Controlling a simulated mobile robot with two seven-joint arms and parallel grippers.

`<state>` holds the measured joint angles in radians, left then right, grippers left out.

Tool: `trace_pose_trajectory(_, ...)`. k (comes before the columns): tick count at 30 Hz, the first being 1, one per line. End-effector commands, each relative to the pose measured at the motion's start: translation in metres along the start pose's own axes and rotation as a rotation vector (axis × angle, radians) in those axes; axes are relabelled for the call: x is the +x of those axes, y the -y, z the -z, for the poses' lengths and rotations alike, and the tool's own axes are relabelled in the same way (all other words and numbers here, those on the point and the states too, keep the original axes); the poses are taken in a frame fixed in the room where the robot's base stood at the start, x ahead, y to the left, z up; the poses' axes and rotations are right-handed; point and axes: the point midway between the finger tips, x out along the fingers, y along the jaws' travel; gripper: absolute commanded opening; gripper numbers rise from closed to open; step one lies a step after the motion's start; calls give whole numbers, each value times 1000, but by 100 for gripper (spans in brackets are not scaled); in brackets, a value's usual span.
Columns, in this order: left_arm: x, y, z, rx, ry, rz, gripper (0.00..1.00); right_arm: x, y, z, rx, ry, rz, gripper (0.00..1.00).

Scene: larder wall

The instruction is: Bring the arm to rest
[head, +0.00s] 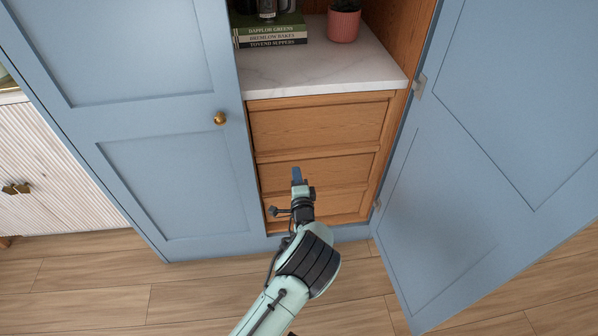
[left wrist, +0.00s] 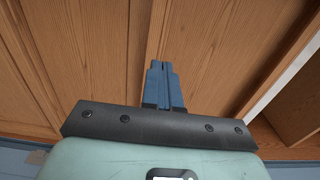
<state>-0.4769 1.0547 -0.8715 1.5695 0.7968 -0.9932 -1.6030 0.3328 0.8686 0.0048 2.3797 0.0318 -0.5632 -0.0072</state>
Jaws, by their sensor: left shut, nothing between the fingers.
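My left gripper (head: 297,175) is in front of the wooden drawers (head: 320,128) in the middle of the cabinet. Its blue fingers are together with nothing between them. In the left wrist view the shut fingers (left wrist: 163,68) point at brown wooden panels (left wrist: 200,40). My left arm comes up from the bottom of the head view. I cannot tell whether the fingertips touch the wood. My right gripper is not in view.
The right blue door (head: 500,130) stands open beside the arm; the left blue door (head: 180,170) is shut. Books (head: 270,32) and a pink pot (head: 344,24) stand on the marble shelf (head: 310,70). A ribbed white cabinet (head: 45,180) is at left. Wooden floor (head: 110,290) lies clear in front.

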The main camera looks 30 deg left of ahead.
Motion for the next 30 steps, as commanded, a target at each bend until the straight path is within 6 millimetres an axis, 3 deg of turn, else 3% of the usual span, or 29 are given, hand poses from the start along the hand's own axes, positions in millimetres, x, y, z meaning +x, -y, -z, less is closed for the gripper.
trace_pose_trajectory(1,-16,5,3,0,-6,-3,0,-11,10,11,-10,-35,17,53)
trace_pose_trajectory(4,-39,5,3,0,-7,-3,0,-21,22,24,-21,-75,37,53)
trace_pose_trajectory(9,-69,3,3,-2,-6,-2,0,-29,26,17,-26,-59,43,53)
trace_pose_trajectory(15,-85,2,2,-2,-4,-2,0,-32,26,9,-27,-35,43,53)
trace_pose_trajectory(23,-87,-1,1,-5,-4,-6,0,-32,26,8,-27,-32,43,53)
trace_pose_trajectory(26,-88,-18,-8,-34,2,-58,0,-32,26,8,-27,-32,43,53)
trace_pose_trajectory(30,-106,-81,-43,-174,36,-269,0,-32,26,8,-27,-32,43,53)
